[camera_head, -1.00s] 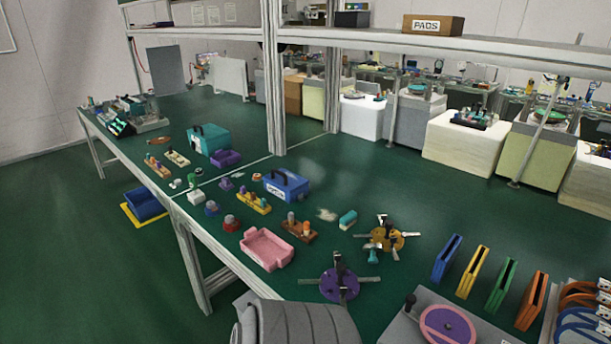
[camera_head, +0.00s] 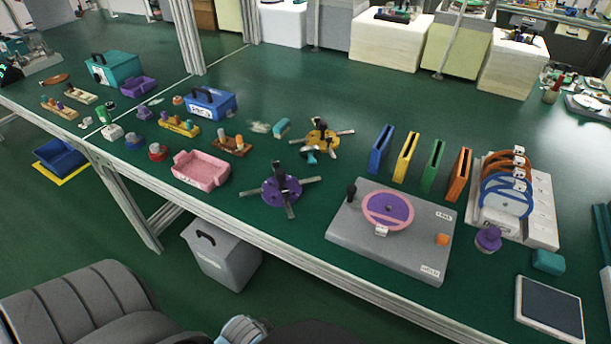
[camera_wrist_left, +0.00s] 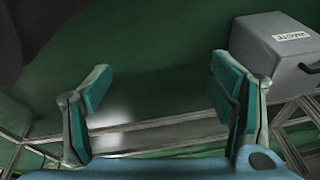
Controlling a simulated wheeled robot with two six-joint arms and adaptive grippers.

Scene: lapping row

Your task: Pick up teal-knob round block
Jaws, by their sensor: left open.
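I cannot clearly make out a round block with a teal knob in the head view. A small teal piece (camera_head: 311,155) lies beside the yellow-orange spoked fixture (camera_head: 322,136); its shape is too small to be sure of. Other round blocks are a blue one (camera_head: 135,143) and a red one (camera_head: 157,152), left of the pink tray, and a purple one (camera_head: 488,239) at the right; none shows a clear teal knob. My left gripper (camera_wrist_left: 160,85) is open and empty in the left wrist view, above the floor. My right gripper is not in view.
A grey waste bin (camera_head: 222,254) stands below the table, also in the left wrist view (camera_wrist_left: 275,55). On the table are a pink tray (camera_head: 201,172), a purple spoked fixture (camera_head: 281,192), a grey lapping plate (camera_head: 391,235) and upright coloured slotted plates (camera_head: 433,165). The table's back middle is clear.

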